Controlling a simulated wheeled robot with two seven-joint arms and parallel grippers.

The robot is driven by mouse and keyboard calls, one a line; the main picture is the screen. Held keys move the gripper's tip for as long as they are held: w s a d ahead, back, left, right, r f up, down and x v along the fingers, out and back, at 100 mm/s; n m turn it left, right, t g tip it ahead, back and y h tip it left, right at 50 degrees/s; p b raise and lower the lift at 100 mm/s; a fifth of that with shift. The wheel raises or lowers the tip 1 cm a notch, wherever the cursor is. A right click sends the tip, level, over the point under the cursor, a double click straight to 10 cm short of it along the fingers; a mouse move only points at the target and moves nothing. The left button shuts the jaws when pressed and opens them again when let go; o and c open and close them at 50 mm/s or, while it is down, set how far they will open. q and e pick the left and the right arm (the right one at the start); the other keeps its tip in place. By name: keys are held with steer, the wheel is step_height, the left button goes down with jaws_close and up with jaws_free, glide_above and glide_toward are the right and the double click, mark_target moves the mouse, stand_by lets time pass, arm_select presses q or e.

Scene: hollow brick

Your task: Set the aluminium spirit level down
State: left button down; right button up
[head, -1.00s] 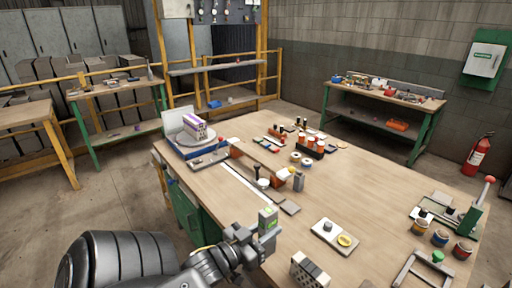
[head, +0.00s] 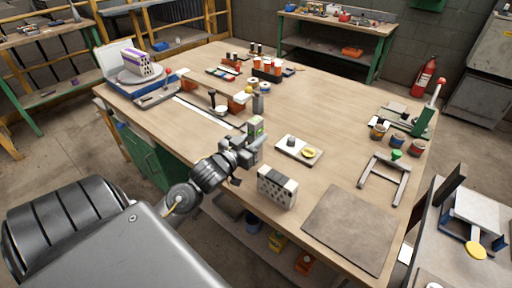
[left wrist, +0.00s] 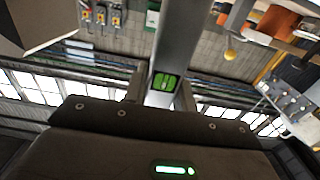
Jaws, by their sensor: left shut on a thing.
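The aluminium spirit level (head: 256,127) is a grey bar with a bright green vial. My left gripper (head: 246,149) is shut on it near the table's front edge. In the head view the level stands upright from the jaws; whether its lower end touches the table is hidden. In the left wrist view the level (left wrist: 179,45) runs away from between the jaws (left wrist: 160,103), its green vial close to them. My right gripper is not in view.
A flat brown-grey mat (head: 350,228) lies at the front right. A metal frame (head: 384,180) is beyond it. Bare wood shows mid-table.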

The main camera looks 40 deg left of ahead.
arm_select(q)
steer(key=shift+w+a+f, duration=0.1)
steer(key=shift+w+f, duration=0.1)
step_height(320, 180, down, 3)
steer(key=shift+w, duration=0.1)
steer(key=shift+f, duration=0.15)
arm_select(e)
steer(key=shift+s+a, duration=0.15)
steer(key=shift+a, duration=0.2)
arm_select(q)
steer(key=c, duration=1.1)
jaws_free()
steer(key=shift+f, duration=0.1)
steer(key=s+b, duration=0.1)
steer(key=s, duration=1.1)
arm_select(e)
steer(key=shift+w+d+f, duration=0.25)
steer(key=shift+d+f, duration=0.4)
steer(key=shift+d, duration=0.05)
